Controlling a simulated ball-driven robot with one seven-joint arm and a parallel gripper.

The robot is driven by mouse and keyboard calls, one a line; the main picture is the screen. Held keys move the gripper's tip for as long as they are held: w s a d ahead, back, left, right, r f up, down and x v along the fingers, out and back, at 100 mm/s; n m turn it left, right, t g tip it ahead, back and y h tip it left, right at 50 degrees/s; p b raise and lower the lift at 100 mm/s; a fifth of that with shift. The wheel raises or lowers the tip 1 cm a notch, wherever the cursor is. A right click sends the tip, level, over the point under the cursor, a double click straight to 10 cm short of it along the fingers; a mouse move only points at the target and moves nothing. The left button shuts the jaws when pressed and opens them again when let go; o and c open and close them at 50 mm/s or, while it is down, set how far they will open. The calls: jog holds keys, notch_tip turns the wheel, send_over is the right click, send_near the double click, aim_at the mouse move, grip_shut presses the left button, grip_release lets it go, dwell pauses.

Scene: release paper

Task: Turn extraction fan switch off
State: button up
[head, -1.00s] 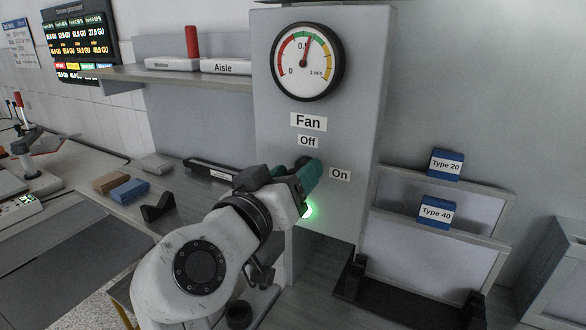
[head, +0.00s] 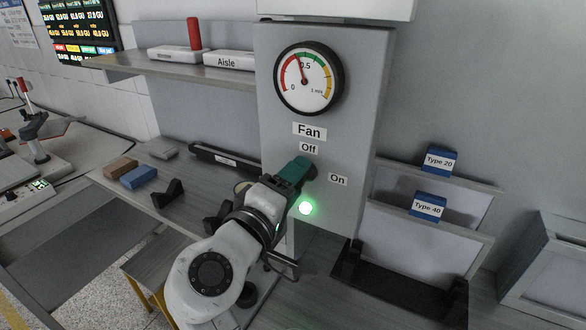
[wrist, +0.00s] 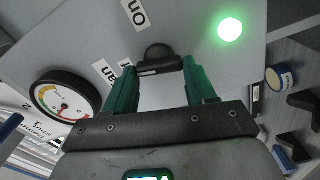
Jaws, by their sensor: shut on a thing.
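The fan switch is a black knob (wrist: 160,55) on the grey fan panel (head: 345,125). It shows in the wrist view between my two green fingertips. My gripper (wrist: 160,74) is shut on it. In the head view my gripper (head: 303,167) is at the panel just under the "Off" label (head: 309,148) and hides the knob. The "On" label (head: 338,179) is to its lower right. A green lamp (head: 306,208) is lit below the gripper. The round gauge (head: 309,78) above has its needle left of upright, near the red-green border.
A shelf (head: 130,72) with an "Aisle" sign (head: 228,61) is left of the panel. Frames with blue "Type 20" (head: 440,161) and "Type 40" (head: 428,206) tags stand at right. Brown and blue blocks (head: 139,178) lie on the left bench.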

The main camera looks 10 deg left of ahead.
jog(key=shift+n+p, duration=0.95)
jog(key=shift+n, duration=0.45)
jog(key=shift+a+f, duration=0.1)
jog(key=o, duration=1)
jog(key=shift+o, duration=0.2)
jog(key=shift+s, duration=0.1)
jog(key=b+v, duration=0.3)
jog(key=v, duration=0.7)
jog(key=shift+s, duration=0.3)
jog(key=shift+a, duration=0.1)
